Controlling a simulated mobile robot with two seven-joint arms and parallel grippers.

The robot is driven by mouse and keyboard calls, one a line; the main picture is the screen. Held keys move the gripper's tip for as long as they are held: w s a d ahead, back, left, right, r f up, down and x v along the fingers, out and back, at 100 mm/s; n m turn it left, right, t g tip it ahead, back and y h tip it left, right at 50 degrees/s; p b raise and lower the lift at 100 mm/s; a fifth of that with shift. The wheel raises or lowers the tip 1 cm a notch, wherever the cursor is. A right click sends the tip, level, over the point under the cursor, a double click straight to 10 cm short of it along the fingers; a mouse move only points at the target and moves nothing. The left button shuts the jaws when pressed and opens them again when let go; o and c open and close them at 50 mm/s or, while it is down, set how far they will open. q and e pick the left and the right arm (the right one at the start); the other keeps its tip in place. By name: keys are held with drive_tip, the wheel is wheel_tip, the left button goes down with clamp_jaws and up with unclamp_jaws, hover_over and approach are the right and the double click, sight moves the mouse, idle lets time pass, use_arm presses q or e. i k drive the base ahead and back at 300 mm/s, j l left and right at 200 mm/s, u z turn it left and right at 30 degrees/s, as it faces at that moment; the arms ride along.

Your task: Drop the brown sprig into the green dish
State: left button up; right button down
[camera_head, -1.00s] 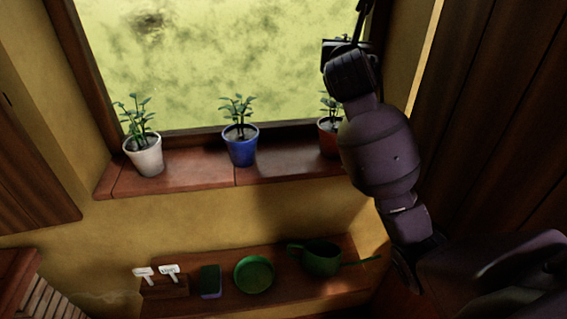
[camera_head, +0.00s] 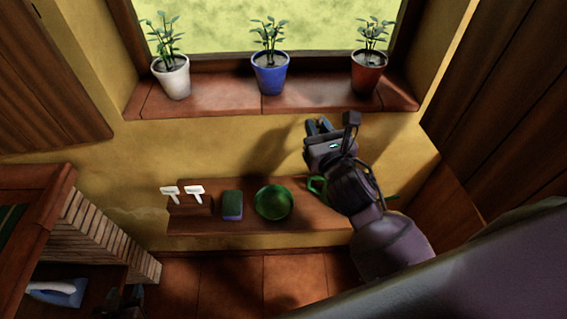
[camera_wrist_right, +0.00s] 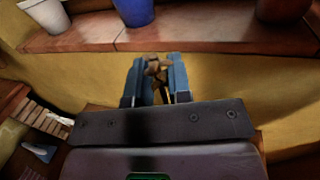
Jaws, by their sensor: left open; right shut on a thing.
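The green dish (camera_head: 273,203) sits on the low wooden shelf, and nothing shows inside it. My right gripper (camera_head: 318,128) is in front of the yellow wall, above and to the right of the dish in the head view. In the right wrist view, its blue fingers (camera_wrist_right: 155,72) are shut on the brown sprig (camera_wrist_right: 153,68). The sprig sits between the fingertips, its lower part hidden by the gripper. My left gripper (camera_head: 125,298) shows dark and small at the lower left edge, away from the shelf, and is open.
The shelf (camera_head: 235,226) also holds two white labels (camera_head: 182,190), a sponge (camera_head: 232,204) and a green pot (camera_head: 317,188) partly hidden by my right arm. White, blue (camera_head: 270,75) and red plant pots stand on the sill above. A brick-sided counter (camera_head: 100,235) stands at left.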

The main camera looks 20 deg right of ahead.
sight(280, 204)
drive_tip(key=u, duration=1)
drive_tip(key=k+u, duration=0.15)
drive_tip(key=k, duration=0.75)
drive_tip(key=k+l, duration=0.05)
drive_tip(key=l, duration=0.05)
